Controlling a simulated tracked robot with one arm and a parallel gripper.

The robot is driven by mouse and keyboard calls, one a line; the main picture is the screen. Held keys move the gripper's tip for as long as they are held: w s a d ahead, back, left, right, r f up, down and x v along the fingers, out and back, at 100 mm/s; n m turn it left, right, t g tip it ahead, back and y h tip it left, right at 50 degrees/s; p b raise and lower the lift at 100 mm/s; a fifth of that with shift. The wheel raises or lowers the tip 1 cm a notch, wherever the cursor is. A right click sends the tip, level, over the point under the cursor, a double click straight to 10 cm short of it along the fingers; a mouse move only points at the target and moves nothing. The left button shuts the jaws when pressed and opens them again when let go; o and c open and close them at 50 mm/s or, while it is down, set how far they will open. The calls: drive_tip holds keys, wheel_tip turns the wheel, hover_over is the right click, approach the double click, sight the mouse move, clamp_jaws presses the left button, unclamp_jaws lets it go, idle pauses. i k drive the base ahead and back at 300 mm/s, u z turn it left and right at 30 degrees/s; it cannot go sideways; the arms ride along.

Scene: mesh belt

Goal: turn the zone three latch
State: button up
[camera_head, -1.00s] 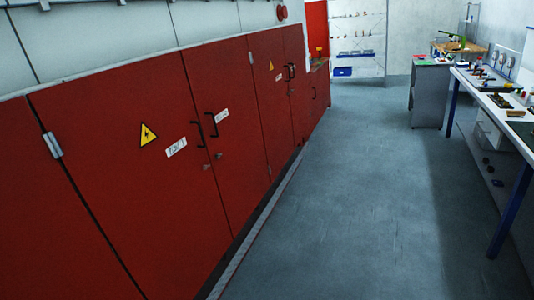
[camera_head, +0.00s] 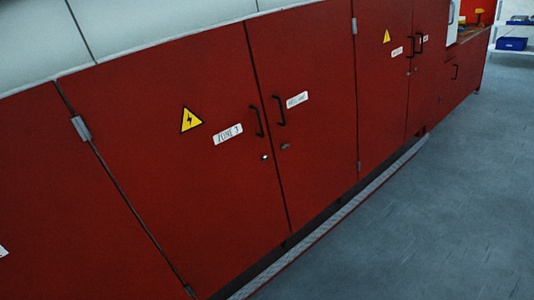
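A red cabinet door (camera_head: 170,150) fills the left middle of the camera view, with a white label (camera_head: 228,134) that reads ZONE 3. A yellow warning triangle (camera_head: 191,119) is left of the label. A black bow handle (camera_head: 257,120) is near the door's right edge. Below it sits a small metal latch (camera_head: 264,157). The door to its right has its own handle (camera_head: 280,110), a small latch (camera_head: 285,146) and a white label (camera_head: 297,99). Both doors look closed. My gripper is not in view.
More red doors (camera_head: 383,80) run to the right, with another triangle, labels and handles. A pale ledge (camera_head: 300,245) runs along the cabinet's foot. Grey floor (camera_head: 460,200) at the right is clear. A blue bin (camera_head: 511,44) is on shelving at the far right.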

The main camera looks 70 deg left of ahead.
sight(265, 158)
drive_tip(key=u, duration=0.6)
drive_tip(key=i, duration=1.1)
drive_tip(key=u, duration=0.85)
drive_tip(key=k, duration=0.65)
drive_tip(key=u, duration=0.2)
drive_tip(key=i, duration=0.75)
drive_tip(key=z, duration=0.15)
